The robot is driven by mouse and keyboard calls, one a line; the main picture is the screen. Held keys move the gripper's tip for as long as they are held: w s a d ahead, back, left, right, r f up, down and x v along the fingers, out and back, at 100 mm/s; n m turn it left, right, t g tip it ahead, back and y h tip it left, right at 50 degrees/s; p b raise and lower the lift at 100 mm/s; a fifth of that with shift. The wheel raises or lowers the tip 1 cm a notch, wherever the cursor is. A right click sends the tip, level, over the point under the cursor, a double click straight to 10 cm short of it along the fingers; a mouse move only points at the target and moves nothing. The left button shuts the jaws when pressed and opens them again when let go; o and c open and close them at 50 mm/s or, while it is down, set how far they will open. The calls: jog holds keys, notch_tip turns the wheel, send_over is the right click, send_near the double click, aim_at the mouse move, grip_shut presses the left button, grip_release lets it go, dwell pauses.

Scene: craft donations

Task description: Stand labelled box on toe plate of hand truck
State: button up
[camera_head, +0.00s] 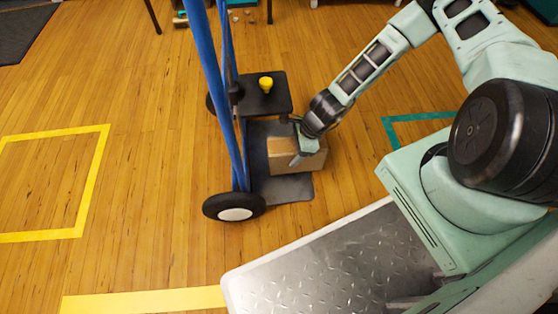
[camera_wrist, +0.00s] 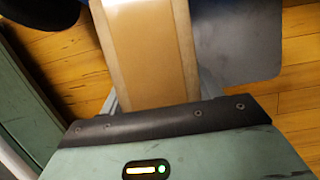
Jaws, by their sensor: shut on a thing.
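A brown cardboard box (camera_head: 286,158) is at the grey toe plate (camera_head: 292,189) of the blue-framed hand truck (camera_head: 212,75). My gripper (camera_head: 302,150) is shut on the box from above and from its right side. In the wrist view, the box (camera_wrist: 146,50) runs up from my gripper (camera_wrist: 150,103), with the toe plate (camera_wrist: 238,45) beside it on the right. The box looks upright. I cannot tell whether its underside touches the plate, and no label can be made out.
The hand truck's black wheel (camera_head: 234,206) is at the lower left of the plate. Yellow floor tape (camera_head: 90,185) marks a clear area at left. My metal deck fills the front.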

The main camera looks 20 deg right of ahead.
aim_at(279, 152)
jog(key=a, duration=0.1)
jog(key=w+a+b, duration=0.1)
jog(key=a, duration=0.2)
jog(key=shift+w+a+f, duration=0.1)
jog(key=shift+w+a, duration=0.15)
notch_tip(279, 152, down, 4)
jog(key=b, duration=0.3)
jog(key=shift+r+b, duration=0.25)
jog(key=shift+b, duration=0.05)
jog(key=shift+r, duration=0.1)
jog(key=o, duration=1.3)
